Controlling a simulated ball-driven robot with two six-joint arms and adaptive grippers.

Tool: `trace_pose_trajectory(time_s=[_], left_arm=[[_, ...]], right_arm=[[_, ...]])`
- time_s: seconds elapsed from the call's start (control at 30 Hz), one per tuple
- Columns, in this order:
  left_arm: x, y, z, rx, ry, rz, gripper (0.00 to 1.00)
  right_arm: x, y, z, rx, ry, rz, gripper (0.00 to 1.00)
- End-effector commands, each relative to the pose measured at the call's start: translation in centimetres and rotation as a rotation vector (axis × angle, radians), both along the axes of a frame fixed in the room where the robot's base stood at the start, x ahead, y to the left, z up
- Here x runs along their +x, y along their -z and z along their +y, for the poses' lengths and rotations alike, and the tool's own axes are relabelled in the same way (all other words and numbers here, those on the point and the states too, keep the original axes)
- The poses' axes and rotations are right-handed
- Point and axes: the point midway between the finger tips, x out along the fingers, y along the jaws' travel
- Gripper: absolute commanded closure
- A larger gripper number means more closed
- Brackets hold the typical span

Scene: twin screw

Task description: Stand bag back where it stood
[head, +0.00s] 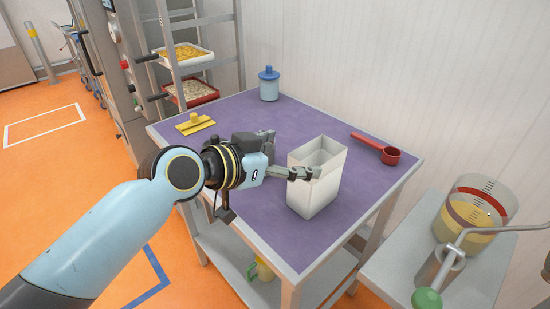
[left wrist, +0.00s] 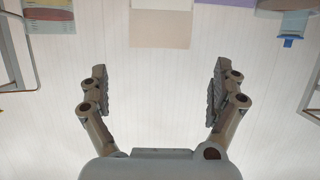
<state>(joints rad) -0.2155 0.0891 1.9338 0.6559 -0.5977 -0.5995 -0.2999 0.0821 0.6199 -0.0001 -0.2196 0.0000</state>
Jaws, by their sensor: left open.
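The bag (head: 313,187) is a white, open-topped, box-shaped bag. It stands upright on the purple-topped table (head: 240,195), near the front edge. My left gripper (head: 287,155) is open beside the bag's upper left side, its fingers spread. My right gripper is not in view.
A red scoop (head: 383,151) lies right of the bag. A blue lidded jar (head: 268,84) stands at the back, and a yellow scraper-like tool (head: 195,124) lies at the left. A clear tub (head: 474,218) stands on the side stand at right. The table's back middle is clear.

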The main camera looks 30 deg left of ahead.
Motion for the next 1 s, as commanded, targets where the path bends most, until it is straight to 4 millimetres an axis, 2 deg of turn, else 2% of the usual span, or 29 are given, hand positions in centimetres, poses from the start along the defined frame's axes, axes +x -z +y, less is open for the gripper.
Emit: trace_pose_trajectory(time_s=[0.1, 0.23, 0.87, 0.97, 1.0], left_arm=[[-1.9, -0.6, 0.7, 0.002, 0.001, 0.0, 0.04], [-3.0, -1.2, 1.1, 0.0, 0.001, 0.0, 0.04], [-3.7, -1.2, 1.1, 0.004, 0.004, 0.014, 0.04], [-5.5, -0.2, 0.8, 0.031, 0.019, 0.098, 0.04], [-6.7, 0.5, 0.8, 0.05, 0.023, 0.153, 0.04]], right_arm=[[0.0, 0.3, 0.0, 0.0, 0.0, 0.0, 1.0], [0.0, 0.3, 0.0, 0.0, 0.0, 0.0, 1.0], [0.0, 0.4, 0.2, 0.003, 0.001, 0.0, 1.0], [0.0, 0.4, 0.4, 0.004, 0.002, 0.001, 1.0], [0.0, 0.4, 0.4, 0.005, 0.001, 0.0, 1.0]])
